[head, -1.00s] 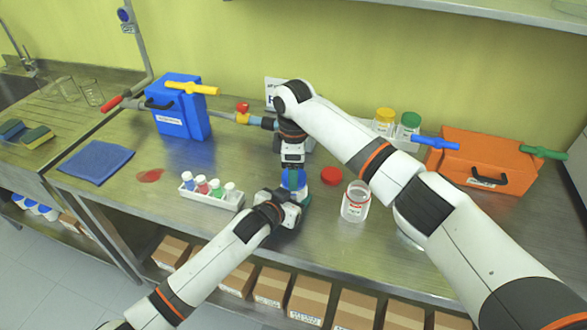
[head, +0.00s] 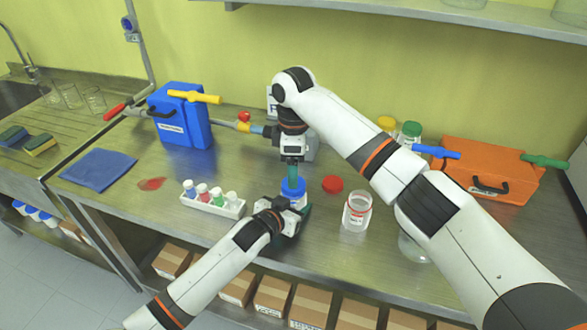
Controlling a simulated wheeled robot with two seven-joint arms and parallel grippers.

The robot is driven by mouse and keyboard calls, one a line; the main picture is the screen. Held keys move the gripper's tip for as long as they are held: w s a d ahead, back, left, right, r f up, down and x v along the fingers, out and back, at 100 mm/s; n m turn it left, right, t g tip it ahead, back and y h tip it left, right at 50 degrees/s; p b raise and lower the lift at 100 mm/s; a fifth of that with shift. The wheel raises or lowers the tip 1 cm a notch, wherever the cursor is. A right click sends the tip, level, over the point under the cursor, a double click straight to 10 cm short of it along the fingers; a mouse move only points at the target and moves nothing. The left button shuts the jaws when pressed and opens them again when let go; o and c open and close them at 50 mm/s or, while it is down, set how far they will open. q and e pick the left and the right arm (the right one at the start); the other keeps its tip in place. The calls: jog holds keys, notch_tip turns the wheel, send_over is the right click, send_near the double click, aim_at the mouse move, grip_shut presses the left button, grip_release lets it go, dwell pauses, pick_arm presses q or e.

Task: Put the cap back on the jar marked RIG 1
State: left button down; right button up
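A jar (head: 299,201) with a blue cap (head: 293,186) on top stands on the bench, partly hidden by my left gripper (head: 296,216). My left gripper comes from the front, its fingers at the jar's sides, seemingly closed on it. My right gripper (head: 292,174) points straight down just above the blue cap. Its green fingers look narrow from here; their gap is hidden. An uncapped clear jar (head: 356,212) with a red neck ring and a label stands to the right. A loose red cap (head: 332,184) lies behind it. I cannot read RIG 1 on either jar.
A white rack (head: 213,204) of small capped vials stands left of my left gripper. A blue box (head: 181,117) and an orange box (head: 484,171) have valve handles. Jars with yellow (head: 387,123) and green (head: 411,129) caps stand behind my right arm. A blue cloth (head: 98,169) lies left.

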aim_at(294, 198)
jog(key=shift+c, duration=0.4)
jog(key=n, duration=0.3)
jog(key=shift+r+n, duration=0.35)
jog(key=shift+n, duration=0.05)
jog(key=n, duration=0.3)
jog(key=r+n, duration=0.1)
jog(key=n, duration=0.2)
jog(key=shift+w, duration=0.1)
jog(key=n, duration=0.4)
jog(key=shift+r+n, duration=0.3)
jog(key=shift+r, duration=0.05)
jog(key=n, duration=0.5)
jog(key=shift+r, duration=0.35)
jog(key=shift+f, duration=4.05)
